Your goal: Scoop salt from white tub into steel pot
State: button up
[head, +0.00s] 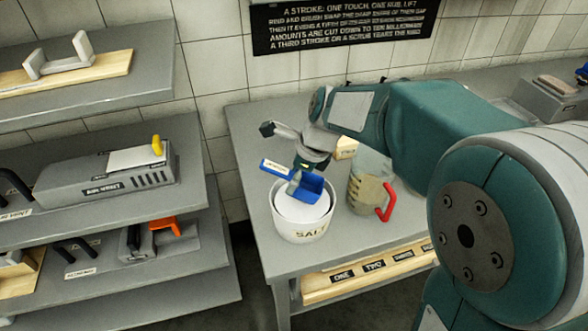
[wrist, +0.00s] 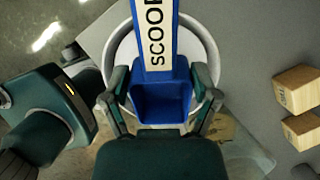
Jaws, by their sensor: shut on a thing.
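The white tub (head: 303,232), marked SALT, stands on the grey table with white salt in it. The blue scoop (head: 308,187) is over the tub's mouth, its bowl close above the salt; whether it touches is unclear. My gripper (head: 304,168) is shut on the scoop. In the wrist view the fingers of my gripper (wrist: 163,95) flank the blue scoop (wrist: 162,98), its labelled handle pointing up the picture. The tub's rim (wrist: 207,50) shows behind it. I cannot make out a steel pot for certain.
Grey shelves (head: 190,260) with tools stand at the left. A wooden strip with labels (head: 365,272) runs along the table front. Small wooden blocks (wrist: 297,88) show at the wrist view's right.

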aim_at(286, 172)
jog(key=shift+f, duration=1)
jog(key=shift+r, duration=4.05)
